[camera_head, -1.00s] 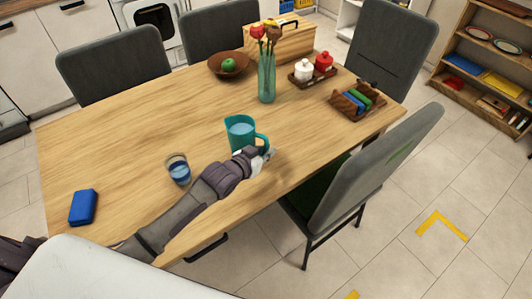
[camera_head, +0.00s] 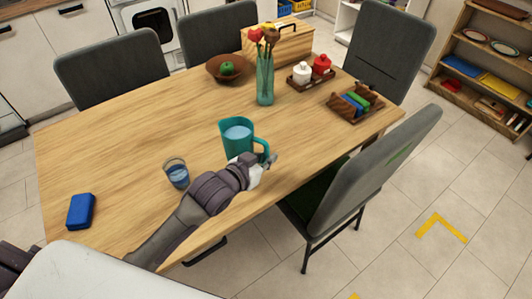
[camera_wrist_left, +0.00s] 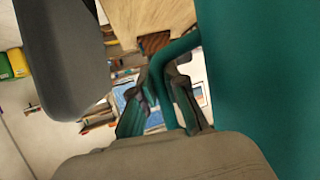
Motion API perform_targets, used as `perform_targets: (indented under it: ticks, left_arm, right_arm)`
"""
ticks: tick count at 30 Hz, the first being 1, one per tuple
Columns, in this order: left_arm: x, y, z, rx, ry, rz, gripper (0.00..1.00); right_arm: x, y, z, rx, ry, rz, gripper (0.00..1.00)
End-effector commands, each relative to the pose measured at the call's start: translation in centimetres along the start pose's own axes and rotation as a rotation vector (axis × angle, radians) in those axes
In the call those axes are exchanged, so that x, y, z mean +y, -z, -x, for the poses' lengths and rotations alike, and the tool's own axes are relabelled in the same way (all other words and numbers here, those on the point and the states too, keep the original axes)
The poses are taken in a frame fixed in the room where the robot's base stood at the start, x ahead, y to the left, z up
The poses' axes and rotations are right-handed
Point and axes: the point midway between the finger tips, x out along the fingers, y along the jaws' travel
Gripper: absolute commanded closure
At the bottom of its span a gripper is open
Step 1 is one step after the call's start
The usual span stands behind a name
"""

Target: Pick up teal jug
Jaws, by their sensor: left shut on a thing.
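The teal jug (camera_head: 236,146) stands upright over the wooden table, with pale blue liquid in its open top. My left gripper (camera_head: 266,164) is at the jug's handle on its right side, shut on it. In the left wrist view the handle runs between the two fingers (camera_wrist_left: 163,108), and the jug's wall (camera_wrist_left: 265,80) fills the right side. I cannot tell whether the jug's base touches the table. My right gripper is not in view.
A glass of blue liquid (camera_head: 176,173) stands left of the jug, close to my left arm. A blue box (camera_head: 81,211) lies at the table's left. A flower vase (camera_head: 265,82), bowl (camera_head: 228,68), condiment tray (camera_head: 299,86) and wooden caddy (camera_head: 341,105) stand farther back. Chairs surround the table (camera_head: 130,130).

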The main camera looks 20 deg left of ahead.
Motion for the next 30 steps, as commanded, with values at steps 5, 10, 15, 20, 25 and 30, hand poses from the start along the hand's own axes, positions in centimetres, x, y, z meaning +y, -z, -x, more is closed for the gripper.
perform_targets:
  ticks: [5, 10, 15, 20, 25, 30]
  left_arm:
    - [1.1, 0.7, 1.6, 0.008, -0.001, -0.001, 1.0]
    - [1.8, 1.0, 2.8, 0.007, 0.0, 0.0, 1.0]
    - [2.4, 1.2, 3.6, 0.006, 0.0, -0.001, 1.0]
    - [2.8, 1.4, 4.2, 0.007, -0.001, -0.001, 1.0]
    - [3.0, 1.5, 4.6, 0.006, 0.0, -0.001, 1.0]
    - [3.1, 1.5, 4.8, 0.006, 0.001, -0.001, 1.0]
  right_arm:
    - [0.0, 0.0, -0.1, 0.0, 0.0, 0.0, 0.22]
    - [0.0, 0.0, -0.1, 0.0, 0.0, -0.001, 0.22]
    - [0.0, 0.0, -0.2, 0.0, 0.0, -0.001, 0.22]
    - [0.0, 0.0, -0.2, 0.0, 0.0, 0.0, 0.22]
    - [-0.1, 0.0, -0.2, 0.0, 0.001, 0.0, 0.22]
    - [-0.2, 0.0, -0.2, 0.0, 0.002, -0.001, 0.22]
